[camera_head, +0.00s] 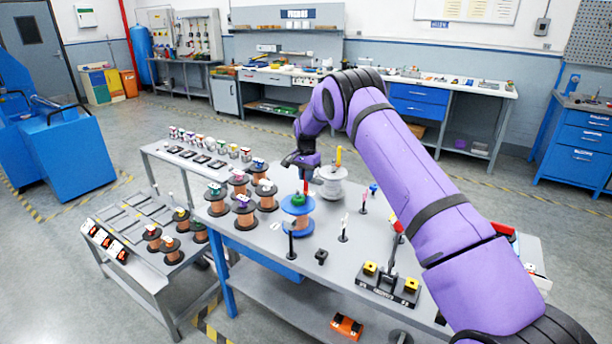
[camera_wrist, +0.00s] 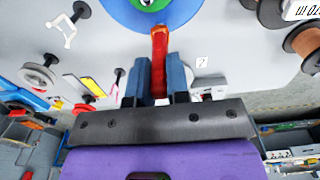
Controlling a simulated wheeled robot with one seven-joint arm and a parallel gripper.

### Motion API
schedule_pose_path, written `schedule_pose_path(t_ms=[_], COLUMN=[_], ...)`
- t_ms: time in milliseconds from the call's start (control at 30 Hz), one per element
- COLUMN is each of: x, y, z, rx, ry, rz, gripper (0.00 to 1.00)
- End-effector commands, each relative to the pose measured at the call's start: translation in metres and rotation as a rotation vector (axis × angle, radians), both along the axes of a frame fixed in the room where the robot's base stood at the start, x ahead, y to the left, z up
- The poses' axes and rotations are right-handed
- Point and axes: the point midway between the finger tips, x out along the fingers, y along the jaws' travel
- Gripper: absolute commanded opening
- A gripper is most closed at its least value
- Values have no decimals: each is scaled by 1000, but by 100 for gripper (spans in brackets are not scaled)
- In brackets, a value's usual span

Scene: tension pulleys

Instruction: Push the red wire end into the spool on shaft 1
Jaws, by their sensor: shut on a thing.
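My gripper (camera_wrist: 156,84) is shut on the red wire end (camera_wrist: 159,62), a red stick-like piece between its two blue-grey fingers. In the wrist view its tip overlaps the near rim of a blue spool (camera_wrist: 178,12) with a green hub; I cannot tell whether they touch. In the head view my gripper (camera_head: 305,172) is above the table, just behind this blue spool (camera_head: 297,208), with the red end (camera_head: 306,187) pointing down. A grey spool (camera_head: 332,186) with a yellow-topped post stands to the right. No shaft number is readable.
Several copper-wound spools (camera_head: 243,214) stand left on the table (camera_head: 325,262). Thin posts (camera_head: 343,228) and a black stand with yellow blocks (camera_head: 390,285) are at the right. A lower side table (camera_head: 165,283) holds more spools.

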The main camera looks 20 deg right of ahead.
Motion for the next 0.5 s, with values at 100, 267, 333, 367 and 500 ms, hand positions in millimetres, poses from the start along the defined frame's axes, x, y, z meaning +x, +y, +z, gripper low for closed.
schedule_pose_path(t_ms=[100,267,333,367,500], x=[0,0,0,0,0], y=[0,0,0,0,0], z=[-2,-4,-5,-5,-7], rx=[0,0,0,0,0], ry=[0,0,0,0,0], rz=[0,0,0,0,0], gripper=[0,0,0,0,0])
